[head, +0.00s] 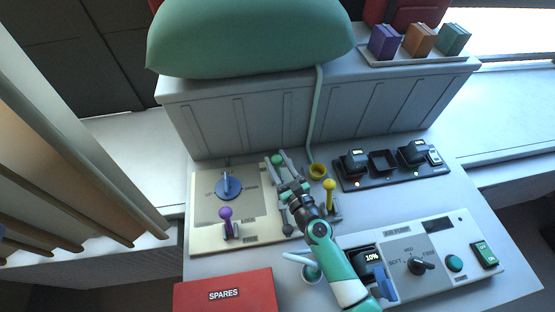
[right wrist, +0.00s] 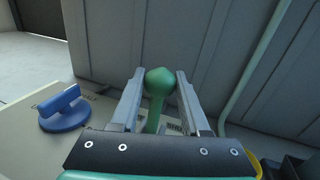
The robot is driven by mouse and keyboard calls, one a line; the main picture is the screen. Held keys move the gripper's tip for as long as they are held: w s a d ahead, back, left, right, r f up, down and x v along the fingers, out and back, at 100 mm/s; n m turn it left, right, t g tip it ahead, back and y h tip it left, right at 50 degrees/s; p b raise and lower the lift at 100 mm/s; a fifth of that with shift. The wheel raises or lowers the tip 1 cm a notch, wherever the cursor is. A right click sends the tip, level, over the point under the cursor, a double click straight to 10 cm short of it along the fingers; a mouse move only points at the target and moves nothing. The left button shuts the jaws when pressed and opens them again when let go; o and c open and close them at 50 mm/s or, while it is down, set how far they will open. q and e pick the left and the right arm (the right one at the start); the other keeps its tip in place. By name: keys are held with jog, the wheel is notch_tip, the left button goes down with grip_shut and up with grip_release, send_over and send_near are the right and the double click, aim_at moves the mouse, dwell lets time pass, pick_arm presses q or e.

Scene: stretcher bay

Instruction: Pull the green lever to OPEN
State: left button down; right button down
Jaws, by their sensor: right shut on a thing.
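The green lever (head: 278,159) stands on the cream panel (head: 204,242), its round knob on top. My right gripper (head: 276,156) is shut on it, with one finger on each side. In the right wrist view the green knob (right wrist: 160,81) and its stem stand between the two grey fingers (right wrist: 158,92). The lever's base and most of its label are hidden by my gripper and arm. I cannot read whether it points at OPEN. My left gripper is not in view.
A blue knob (head: 228,187) and a purple lever (head: 227,215) are on the panel's left. A yellow lever (head: 329,187) and a yellow ring (head: 318,171) are close to my gripper's right. A grey cabinet (head: 290,118) rises behind. A red SPARES box (head: 224,293) is in front.

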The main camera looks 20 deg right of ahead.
jog(key=shift+s+a+f, duration=0.1)
jog(key=shift+s+f, duration=0.05)
jog(key=shift+f, duration=0.3)
jog(key=c, duration=0.8)
grip_release()
jog(key=o, duration=0.4)
jog(key=shift+s+a, duration=0.1)
jog(key=shift+s, duration=0.1)
jog(key=shift+w+r, duration=0.15)
jog(key=shift+r, duration=0.05)
jog(key=shift+s+r, duration=0.1)
jog(key=shift+s, duration=0.2)
jog(key=shift+s+d+p, duration=0.25)
jog(key=shift+s+p, duration=0.3)
jog(key=shift+s, duration=1.25)
jog(key=shift+s+d+p, duration=0.3)
jog(key=shift+s+p, duration=0.3)
jog(key=shift+s, duration=1.25)
jog(key=shift+s+d+p, duration=0.25)
jog(key=shift+s+p, duration=0.3)
jog(key=shift+s, duration=1.25)
